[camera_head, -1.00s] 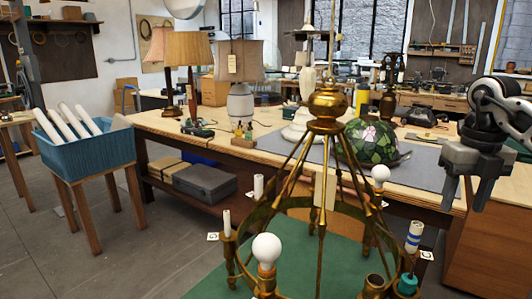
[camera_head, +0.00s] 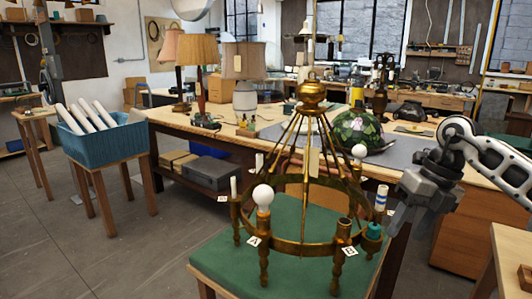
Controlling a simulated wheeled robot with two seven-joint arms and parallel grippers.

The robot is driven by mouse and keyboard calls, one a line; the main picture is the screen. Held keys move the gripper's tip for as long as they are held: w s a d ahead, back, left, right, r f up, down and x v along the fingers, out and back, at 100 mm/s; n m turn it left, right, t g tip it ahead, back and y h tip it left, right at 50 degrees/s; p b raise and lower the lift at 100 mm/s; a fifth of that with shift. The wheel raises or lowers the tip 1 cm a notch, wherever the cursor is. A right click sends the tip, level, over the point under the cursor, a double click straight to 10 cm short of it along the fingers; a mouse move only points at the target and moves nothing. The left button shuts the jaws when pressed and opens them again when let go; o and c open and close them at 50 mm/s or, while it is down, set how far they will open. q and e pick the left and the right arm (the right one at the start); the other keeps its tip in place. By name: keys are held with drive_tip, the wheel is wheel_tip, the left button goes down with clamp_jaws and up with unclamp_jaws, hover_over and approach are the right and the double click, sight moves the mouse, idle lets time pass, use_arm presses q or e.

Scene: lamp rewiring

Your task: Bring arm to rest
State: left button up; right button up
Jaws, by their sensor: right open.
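My right arm comes in from the right edge, and my right gripper (camera_head: 400,216) points down. It is open and appears empty. It is beside the right side of the brass chandelier (camera_head: 312,95) in the picture; I cannot tell the exact gap. The chandelier stands on a green-topped table (camera_head: 222,262). It carries a white bulb (camera_head: 263,195) at the front left, another bulb (camera_head: 359,151) at the back right, and candle sleeves, including a blue-banded one (camera_head: 381,196). My left gripper is not in view.
A long workbench (camera_head: 215,128) behind holds lamps, a stained-glass shade (camera_head: 357,131) and tools. A blue bin (camera_head: 108,143) with white tubes stands at the left. A wooden table corner (camera_head: 513,247) is at the lower right. Open floor (camera_head: 110,262) lies at the lower left.

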drive_tip(key=s+a+f+m+t+y, duration=0.25)
drive_tip(key=a+y, duration=0.55)
drive_tip(key=a, duration=0.6)
drive_tip(key=s+a+f+m+t+y, duration=0.2)
drive_tip(key=s+a+f+m+y, duration=0.2)
drive_tip(key=a+y, duration=0.7)
drive_tip(key=s+d+f+m+t+h, duration=0.2)
drive_tip(key=f+m+t+h, duration=0.4)
drive_tip(key=m+h, duration=0.3)
drive_tip(key=s+d+f+m+t+h, duration=0.1)
drive_tip(key=d+f+m+t+h, duration=0.35)
drive_tip(key=m, duration=0.75)
drive_tip(key=s+d+f+m+g+h, duration=0.1)
drive_tip(key=s+f+m+g+h, duration=0.4)
drive_tip(key=s+f, duration=0.7)
drive_tip(key=shift+d+f+m+h, duration=0.35)
drive_tip(key=shift+d+f+m, duration=0.05)
drive_tip(key=shift+m, duration=0.25)
